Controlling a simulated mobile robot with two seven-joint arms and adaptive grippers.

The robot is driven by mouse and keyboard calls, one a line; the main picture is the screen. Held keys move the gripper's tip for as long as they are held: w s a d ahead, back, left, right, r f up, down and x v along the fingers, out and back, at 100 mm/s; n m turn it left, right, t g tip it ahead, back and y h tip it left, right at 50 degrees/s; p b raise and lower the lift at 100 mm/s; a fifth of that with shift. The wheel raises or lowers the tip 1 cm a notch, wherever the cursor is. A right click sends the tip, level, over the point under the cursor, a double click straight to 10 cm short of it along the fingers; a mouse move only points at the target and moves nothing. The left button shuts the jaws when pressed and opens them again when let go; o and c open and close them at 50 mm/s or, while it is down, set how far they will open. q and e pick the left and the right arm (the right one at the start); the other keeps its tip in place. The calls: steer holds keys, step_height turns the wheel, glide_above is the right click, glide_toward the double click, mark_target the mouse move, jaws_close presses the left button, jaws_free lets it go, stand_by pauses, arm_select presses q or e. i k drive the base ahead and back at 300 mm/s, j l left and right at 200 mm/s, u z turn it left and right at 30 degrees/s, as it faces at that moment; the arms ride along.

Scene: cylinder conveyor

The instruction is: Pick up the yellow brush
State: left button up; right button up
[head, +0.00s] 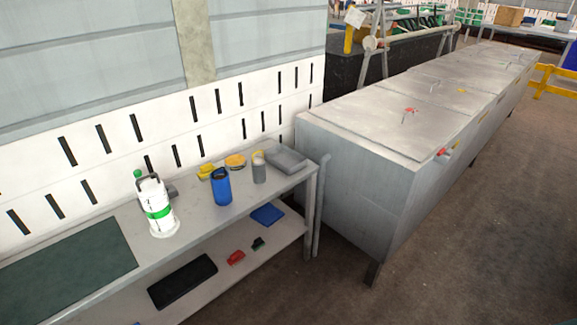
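A small yellow object (205,173), which may be the yellow brush, lies near the back of the grey workbench top (115,205), behind the blue container. Its exact shape is too small to make out. A rounder yellow-orange item (235,161) lies just to its right. Neither of my grippers is in view.
A blue container (221,187) and a grey cylinder (259,168) stand in front of the yellow items. A white canister (158,208) stands left, a grey tray (286,159) right. A large metal cabinet (370,165) stands beyond the bench; floor (490,210) to its right is clear.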

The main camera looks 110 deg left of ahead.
mark_target(207, 168)
steer(key=u, duration=4.25)
